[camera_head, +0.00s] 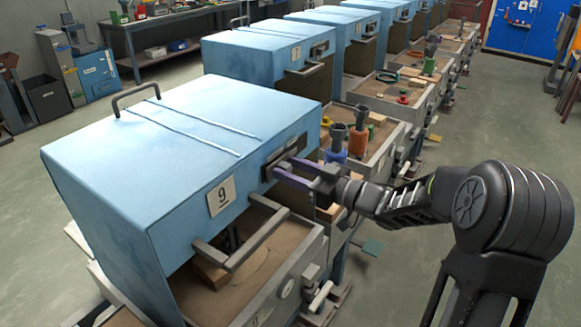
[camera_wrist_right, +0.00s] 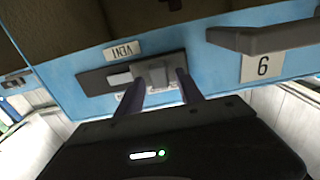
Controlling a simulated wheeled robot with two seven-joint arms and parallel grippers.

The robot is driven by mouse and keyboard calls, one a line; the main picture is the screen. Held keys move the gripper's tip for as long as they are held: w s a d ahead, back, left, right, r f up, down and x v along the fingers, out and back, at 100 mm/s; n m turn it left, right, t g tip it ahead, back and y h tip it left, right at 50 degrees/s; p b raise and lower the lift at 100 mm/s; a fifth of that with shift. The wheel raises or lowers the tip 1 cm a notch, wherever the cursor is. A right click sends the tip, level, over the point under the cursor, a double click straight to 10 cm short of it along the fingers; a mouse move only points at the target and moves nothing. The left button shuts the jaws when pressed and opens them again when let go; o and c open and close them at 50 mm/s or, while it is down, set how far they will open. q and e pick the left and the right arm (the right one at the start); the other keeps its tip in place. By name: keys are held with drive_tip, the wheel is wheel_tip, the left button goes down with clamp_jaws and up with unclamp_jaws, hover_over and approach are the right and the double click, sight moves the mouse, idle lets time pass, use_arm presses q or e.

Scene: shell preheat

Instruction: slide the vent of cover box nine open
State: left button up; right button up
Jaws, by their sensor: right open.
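Cover box nine (camera_head: 170,135) is the large light-blue box nearest me, with its number plate (camera_head: 220,195) on the front face. Its vent (camera_head: 285,156) is a dark slotted plate on that face, right of the number. The wrist view shows the face upside down, with the vent plate (camera_wrist_right: 95,82), its VENT label (camera_wrist_right: 124,49) and a grey slider knob (camera_wrist_right: 156,74). My right gripper (camera_head: 283,168) is at the vent. In the wrist view its two open fingers (camera_wrist_right: 157,92) stand on either side of the knob; contact cannot be told. My left gripper is out of view.
A grey handle bar (camera_head: 245,243) sticks out low on the box front, above an open sand-filled tray (camera_head: 235,295). A lid handle (camera_head: 135,96) stands on top. Orange and blue tools (camera_head: 358,140) stand on the neighbouring bench. More blue boxes (camera_head: 265,55) line up behind. The floor at right is clear.

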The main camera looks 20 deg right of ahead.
drive_tip(key=shift+c, duration=0.5)
clamp_jaws()
idle(1.0)
